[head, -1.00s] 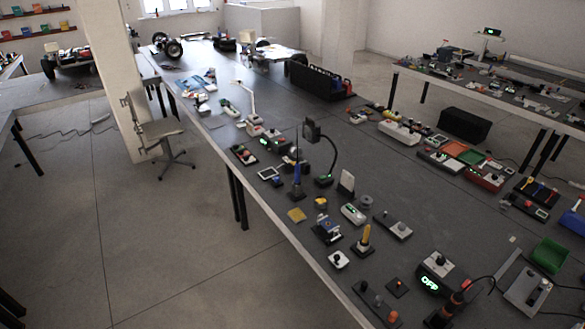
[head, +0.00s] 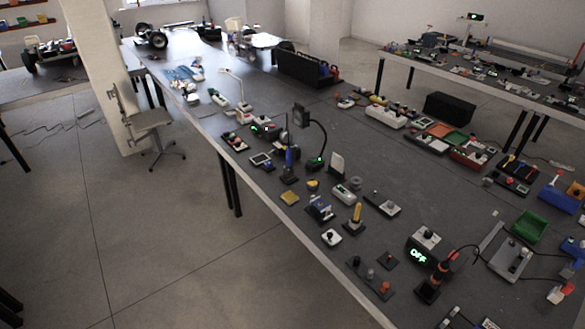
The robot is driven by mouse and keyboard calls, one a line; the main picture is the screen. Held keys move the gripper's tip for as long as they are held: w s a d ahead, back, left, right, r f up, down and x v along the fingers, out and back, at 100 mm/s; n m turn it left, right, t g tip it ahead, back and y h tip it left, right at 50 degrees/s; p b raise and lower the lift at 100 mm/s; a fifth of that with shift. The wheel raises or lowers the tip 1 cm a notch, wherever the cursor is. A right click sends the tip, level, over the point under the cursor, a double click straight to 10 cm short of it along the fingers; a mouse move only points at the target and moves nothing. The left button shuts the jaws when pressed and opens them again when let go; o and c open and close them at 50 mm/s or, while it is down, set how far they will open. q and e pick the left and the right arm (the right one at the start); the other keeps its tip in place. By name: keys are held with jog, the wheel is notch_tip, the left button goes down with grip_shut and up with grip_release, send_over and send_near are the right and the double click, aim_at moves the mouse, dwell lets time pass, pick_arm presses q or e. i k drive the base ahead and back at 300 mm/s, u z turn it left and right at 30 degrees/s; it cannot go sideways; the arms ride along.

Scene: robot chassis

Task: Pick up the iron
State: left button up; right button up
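What looks like a soldering iron (head: 441,270) with a dark and orange handle stands tilted in a dark holder at the lower right of the head view, on the long dark table. A dark cable runs from its top to the right. Beside it on the left is a station (head: 421,249) with a green "OFF" display and a knob on a light top. Neither of my grippers is in view.
The dark table (head: 400,160) carries many small devices. A yellow-handled tool (head: 356,217) and a blue-handled one (head: 289,161) stand upright to the left. A green bin (head: 528,227) is at the right. The floor (head: 180,240) left of the table is clear.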

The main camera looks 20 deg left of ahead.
aim_at(288, 166)
jog(key=z, duration=0.75)
jog(key=k, duration=0.15)
jog(key=u, duration=1.55)
jog(key=i, duration=0.75)
jog(key=u, duration=0.1)
